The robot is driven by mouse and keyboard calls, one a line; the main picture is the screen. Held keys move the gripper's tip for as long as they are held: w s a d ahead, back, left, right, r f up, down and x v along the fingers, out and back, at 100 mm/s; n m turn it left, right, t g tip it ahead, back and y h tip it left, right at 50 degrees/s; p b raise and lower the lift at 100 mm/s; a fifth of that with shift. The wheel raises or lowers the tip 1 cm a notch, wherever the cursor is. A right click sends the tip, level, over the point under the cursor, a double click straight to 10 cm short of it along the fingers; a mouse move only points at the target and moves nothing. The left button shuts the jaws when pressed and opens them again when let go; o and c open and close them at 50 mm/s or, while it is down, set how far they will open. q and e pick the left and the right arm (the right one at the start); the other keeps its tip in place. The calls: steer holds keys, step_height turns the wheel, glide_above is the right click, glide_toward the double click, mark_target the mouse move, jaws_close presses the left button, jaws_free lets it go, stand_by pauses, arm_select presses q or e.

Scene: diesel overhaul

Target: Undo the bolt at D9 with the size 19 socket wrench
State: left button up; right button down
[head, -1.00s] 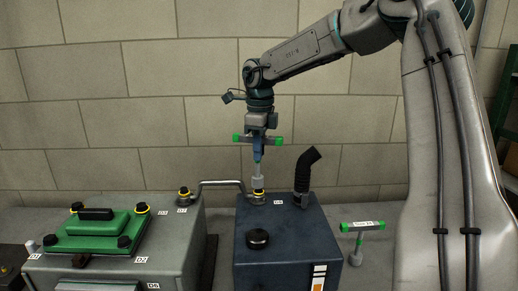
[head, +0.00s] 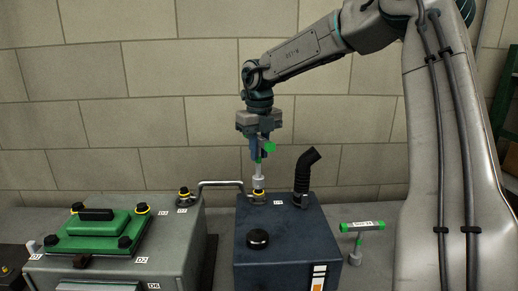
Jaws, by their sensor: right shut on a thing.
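My right gripper (head: 259,146) is shut on the green-ended handle of a T-shaped socket wrench (head: 258,172) above the dark blue box (head: 290,235). The wrench stands upright, its grey socket down over the yellow-ringed bolt (head: 258,194) on the box's top, at the end of a metal pipe. A small label beside it (head: 278,202) seems to read D9. The socket hides most of the bolt head. I cannot read the size on the held wrench. My left gripper is out of view.
A second T-shaped wrench with green ends (head: 362,226) stands right of the blue box. A black bent hose (head: 304,175) rises close to the bolt's right. A pipe (head: 218,183) runs left to the grey block (head: 185,230), which carries a green cover (head: 75,245).

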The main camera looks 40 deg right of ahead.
steer(key=m, duration=0.5)
steer(key=shift+s+m, duration=0.1)
steer(key=shift+m, duration=0.2)
steer(key=shift+r+p, duration=0.1)
steer(key=shift+p, duration=0.4)
